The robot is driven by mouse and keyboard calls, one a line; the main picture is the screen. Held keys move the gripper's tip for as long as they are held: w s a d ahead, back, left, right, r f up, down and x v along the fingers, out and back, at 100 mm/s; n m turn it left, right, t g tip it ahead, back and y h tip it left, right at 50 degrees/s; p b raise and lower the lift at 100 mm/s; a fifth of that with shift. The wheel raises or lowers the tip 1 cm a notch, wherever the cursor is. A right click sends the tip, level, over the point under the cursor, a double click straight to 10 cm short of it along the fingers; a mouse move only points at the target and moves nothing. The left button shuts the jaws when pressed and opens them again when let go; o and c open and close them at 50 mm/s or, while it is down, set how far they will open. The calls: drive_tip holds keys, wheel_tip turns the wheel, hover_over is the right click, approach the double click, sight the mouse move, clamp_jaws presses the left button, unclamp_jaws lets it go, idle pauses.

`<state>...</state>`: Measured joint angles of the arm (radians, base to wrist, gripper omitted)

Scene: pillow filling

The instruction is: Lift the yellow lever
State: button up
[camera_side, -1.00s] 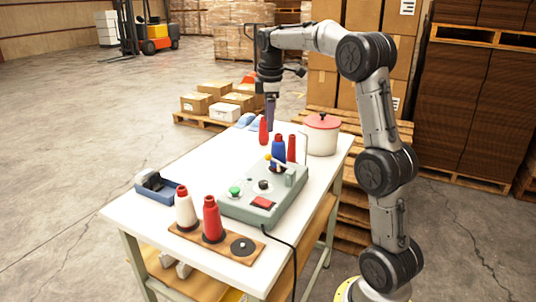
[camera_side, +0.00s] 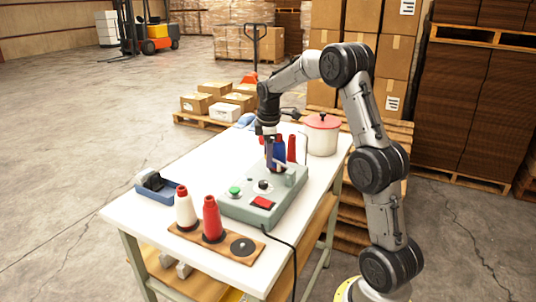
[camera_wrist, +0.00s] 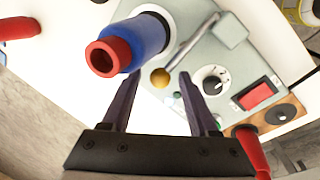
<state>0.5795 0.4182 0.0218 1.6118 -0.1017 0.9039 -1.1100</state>
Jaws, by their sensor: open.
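The yellow lever's round knob (camera_wrist: 160,77) shows in the wrist view, at the end of a thin metal rod that runs up right to a grey block on the grey-green control box (camera_wrist: 185,25). My gripper (camera_wrist: 158,79) is open, with its two dark fingers on either side of the knob in that view. Whether they touch it I cannot tell. In the side view my gripper (camera_side: 271,163) is low over the back of the control box (camera_side: 240,209), and it hides the knob there.
A blue spool with a red top (camera_wrist: 138,40) stands close beside the left finger. Red cones (camera_side: 292,148) and a white pot with a red lid (camera_side: 322,138) are at the back. A wooden spool board (camera_side: 215,243) and a blue tape dispenser (camera_side: 155,187) are at the front.

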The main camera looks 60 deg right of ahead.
clamp_jaws()
idle(1.4)
